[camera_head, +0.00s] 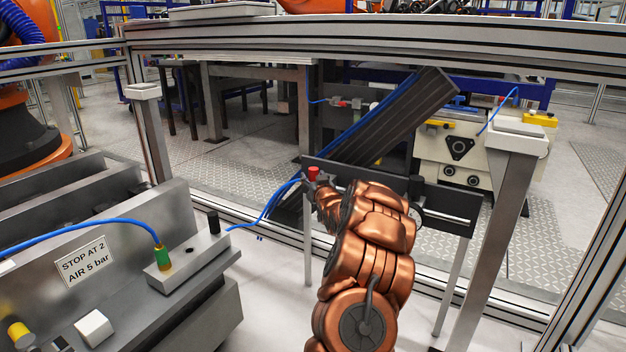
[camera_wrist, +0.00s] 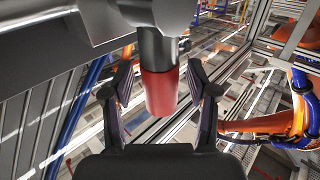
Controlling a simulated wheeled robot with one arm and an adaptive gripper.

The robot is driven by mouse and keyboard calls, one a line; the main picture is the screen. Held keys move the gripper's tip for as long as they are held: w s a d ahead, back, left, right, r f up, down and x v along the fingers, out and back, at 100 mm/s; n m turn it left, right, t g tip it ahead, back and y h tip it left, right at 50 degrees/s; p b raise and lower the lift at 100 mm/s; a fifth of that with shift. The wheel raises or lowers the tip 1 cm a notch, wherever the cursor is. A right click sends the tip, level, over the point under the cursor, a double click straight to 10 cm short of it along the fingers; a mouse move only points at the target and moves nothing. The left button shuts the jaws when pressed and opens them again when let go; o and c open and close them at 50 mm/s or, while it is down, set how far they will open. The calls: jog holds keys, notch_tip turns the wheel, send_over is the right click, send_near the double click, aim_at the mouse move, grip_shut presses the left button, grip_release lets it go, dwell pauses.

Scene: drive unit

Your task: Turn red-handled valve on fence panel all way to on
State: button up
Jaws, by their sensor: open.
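The red valve handle (camera_head: 313,173) shows at the left end of a dark panel (camera_head: 440,198) in the head view, just beyond my arm. In the wrist view the red handle (camera_wrist: 160,92) hangs from a dark grey stem. My gripper (camera_wrist: 163,95) is open, with one finger on each side of the red handle. Gaps show between the handle and both fingers, so it is not gripped. In the head view my copper-coloured arm hides part of the panel, and the fingers are hard to make out. The valve's body is partly hidden.
Blue hoses (camera_head: 275,203) run left from the valve area. A sign reading "STOP AT 2 AIR 5 bar" (camera_head: 84,262) stands on the grey bench at left. A metal post (camera_head: 494,230) rises right of my arm. A fence rail (camera_head: 380,38) crosses above the panel.

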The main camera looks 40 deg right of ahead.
grip_shut()
dwell(0.4)
